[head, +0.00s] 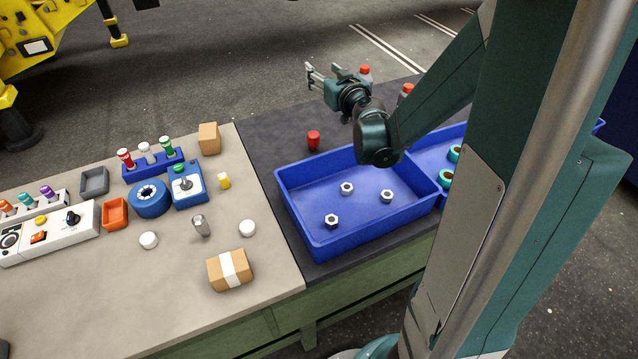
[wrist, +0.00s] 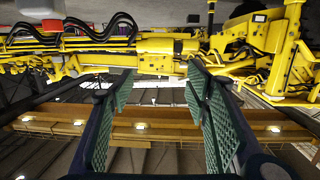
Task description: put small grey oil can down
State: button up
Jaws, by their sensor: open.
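My gripper (head: 316,76) is raised above the back of the dark table section, fingers pointing left in the head view. In the wrist view its green-padded fingers (wrist: 165,110) are apart with nothing between them. A small grey metallic piece (head: 201,226) on the light worktop, between two white round pieces, may be the small grey oil can; it is too small to be sure. Red-topped items (head: 365,70) (head: 407,89) show beside my gripper and arm, their lower parts partly hidden.
A blue tray (head: 283,200) with several hex nuts stands on the dark section, a red can (head: 313,140) behind it. A second blue tray (head: 427,150) is partly hidden by my arm. The worktop holds a taped box (head: 229,270), a brown box (head: 209,138) and a control panel (head: 50,232).

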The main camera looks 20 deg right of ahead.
jog(key=s+a+r+n+g+y, duration=0.2)
jog(key=s+a+g+y, duration=0.25)
jog(key=s+a, duration=1.2)
jog(key=s+a+f+g+h, duration=0.1)
jog(key=s+f+g, duration=0.1)
jog(key=s, duration=0.9)
jog(key=s+a+f+m+g+h, duration=0.1)
jog(key=s+a+f+g+h, duration=0.1)
jog(key=s, duration=0.9)
jog(key=shift+s+a+f+g, duration=0.2)
jog(key=shift+f+g, duration=0.35)
jog(key=shift+f, duration=0.2)
